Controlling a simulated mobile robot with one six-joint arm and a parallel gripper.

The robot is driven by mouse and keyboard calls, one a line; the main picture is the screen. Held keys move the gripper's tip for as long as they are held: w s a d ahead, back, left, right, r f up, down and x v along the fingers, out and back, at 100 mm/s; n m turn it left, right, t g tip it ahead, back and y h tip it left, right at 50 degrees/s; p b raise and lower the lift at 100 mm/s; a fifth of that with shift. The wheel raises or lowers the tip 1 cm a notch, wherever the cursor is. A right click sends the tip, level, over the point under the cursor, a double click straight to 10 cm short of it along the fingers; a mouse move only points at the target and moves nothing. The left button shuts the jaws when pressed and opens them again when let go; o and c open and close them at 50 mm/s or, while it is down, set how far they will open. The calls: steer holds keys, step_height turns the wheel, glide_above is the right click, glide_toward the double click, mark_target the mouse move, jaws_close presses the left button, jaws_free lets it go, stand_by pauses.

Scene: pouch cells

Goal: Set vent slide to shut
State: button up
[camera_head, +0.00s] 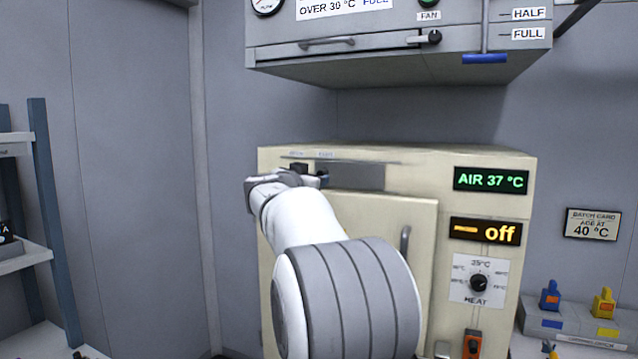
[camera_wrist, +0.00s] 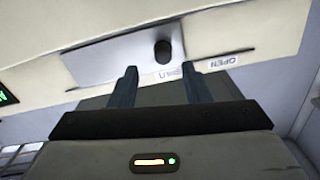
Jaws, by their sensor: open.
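The vent slide is a grey metal plate (camera_wrist: 105,58) in the upper front of the cream oven, also seen in the head view (camera_head: 357,177). Its round black knob (camera_wrist: 163,50) stands by the SHUT label (camera_wrist: 169,74), with the OPEN label (camera_wrist: 222,63) to the right in the wrist view. My gripper (camera_wrist: 158,70) is open and empty. Its two fingers point at the oven front, with the knob just beyond and between the fingertips in the picture. Contact cannot be told.
The oven (camera_head: 520,255) has a closed door with a handle (camera_head: 405,240), displays reading AIR 37 °C and off, and a heat dial (camera_head: 478,282). A grey hood (camera_head: 400,45) overhangs above. Shelves (camera_head: 45,215) stand left; a grey box (camera_head: 570,325) with coloured tags is right.

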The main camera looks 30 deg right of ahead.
steer(key=v, duration=0.3)
steer(key=shift+b, duration=0.3)
steer(key=shift+d, duration=0.1)
steer(key=s+a+f+n+g+y+p, duration=0.2)
steer(key=s+a+f+n+y, duration=0.4)
steer(key=s+a+f, duration=0.7)
steer(key=s+a+f+n+g+y+p, duration=0.2)
steer(key=s+a+f+n+g+y, duration=0.3)
steer(key=s+a+f, duration=0.8)
steer(key=s+f+n+y, duration=0.2)
steer(key=s+f+y, duration=0.2)
steer(key=s+f, duration=0.1)
steer(key=shift+s+a+p, duration=0.3)
steer(key=shift+s+a, duration=0.05)
steer(key=shift+s, duration=0.5)
steer(key=shift+f, duration=0.1)
